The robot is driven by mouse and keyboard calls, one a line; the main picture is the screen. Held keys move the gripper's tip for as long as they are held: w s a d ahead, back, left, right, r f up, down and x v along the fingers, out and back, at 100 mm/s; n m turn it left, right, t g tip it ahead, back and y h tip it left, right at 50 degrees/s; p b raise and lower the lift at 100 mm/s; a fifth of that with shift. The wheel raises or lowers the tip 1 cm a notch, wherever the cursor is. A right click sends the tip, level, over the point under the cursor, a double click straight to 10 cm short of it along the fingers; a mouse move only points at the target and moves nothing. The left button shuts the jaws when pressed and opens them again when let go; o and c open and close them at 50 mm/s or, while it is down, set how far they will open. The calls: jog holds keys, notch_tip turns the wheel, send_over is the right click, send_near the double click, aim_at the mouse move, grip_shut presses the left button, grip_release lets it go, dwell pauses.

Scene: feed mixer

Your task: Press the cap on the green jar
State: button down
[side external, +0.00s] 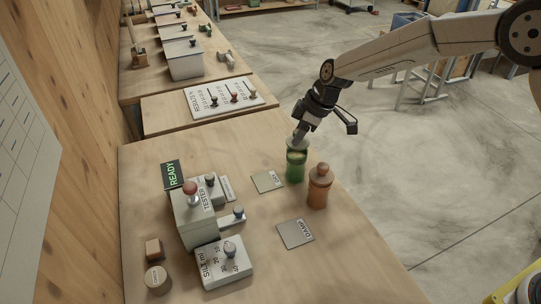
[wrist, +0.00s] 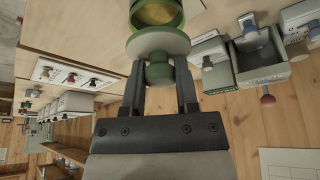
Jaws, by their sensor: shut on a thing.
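The green jar (side external: 296,168) stands upright near the table's right edge, with a label band around it. In the wrist view the jar (wrist: 156,12) is at the top, cut off by the frame, with a yellowish area inside its green ring. My gripper (side external: 299,136) is right above the jar, pointing down. In the wrist view my gripper (wrist: 160,78) is shut on the knob of the green cap (wrist: 158,44), whose pale disc faces the jar. In the side view the cap is at the jar's top; I cannot tell whether it is seated.
An orange-brown jar (side external: 319,188) with a cap stands close to the green jar. Flat cards, DRY (side external: 268,182) and DAMP (side external: 295,234), lie nearby. The grey tester (side external: 195,218) and a READY sign (side external: 173,174) stand to the left. A results board (side external: 224,98) lies behind.

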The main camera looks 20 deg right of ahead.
jog(key=shift+f, duration=0.95)
jog(key=shift+f, duration=0.2)
dwell(1.7)
grip_release()
dwell(0.4)
jog(key=shift+r, duration=0.15)
jog(key=shift+r, duration=3.35)
